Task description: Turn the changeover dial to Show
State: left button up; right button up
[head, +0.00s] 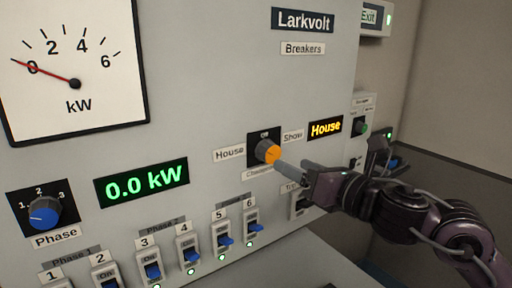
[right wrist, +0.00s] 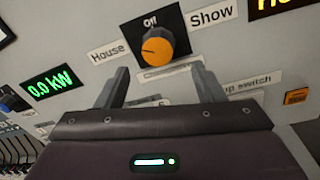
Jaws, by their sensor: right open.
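The changeover dial (head: 267,151) is an orange knob on a black plate, with Off above, House at the left and Show at the right. It also shows in the right wrist view (right wrist: 158,46), where its mark points left, toward House. The display (head: 325,128) beside it reads House in amber. My right gripper (head: 281,166) is at the dial's lower right in the head view. In the right wrist view its fingers (right wrist: 160,74) are apart and empty, just below the knob; I see no clear contact. My left gripper is out of view.
Breaker switches (head: 184,252) with blue levers line the panel's lower part. A blue Phase knob (head: 44,214), a green 0.0 kW display (head: 142,183) and a kW meter (head: 75,70) are at the left. A small box with a green button (head: 361,128) is behind my right arm.

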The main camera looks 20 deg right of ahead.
aim_at(275, 154)
jog(key=w+p, duration=0.1)
jog(key=w+a+r+p, duration=0.1)
jog(key=shift+w+a+r+p, duration=0.15)
jog(key=shift+w+p, duration=0.2)
jog(key=shift+w, duration=0.05)
jog(key=x, duration=0.2)
jog(key=shift+w+a+f+p, duration=0.15)
jog(key=shift+w+f+p, duration=0.1)
jog(key=shift+w+p, duration=0.1)
jog(key=shift+w, duration=0.15)
jog(key=shift+f, duration=0.1)
jog(key=c, duration=0.3)
jog(key=shift+a, duration=0.1)
jog(key=c, duration=0.7)
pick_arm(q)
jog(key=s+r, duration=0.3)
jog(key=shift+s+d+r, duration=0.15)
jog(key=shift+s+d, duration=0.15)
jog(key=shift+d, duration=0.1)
pick_arm(e)
jog(key=shift+o, duration=0.2)
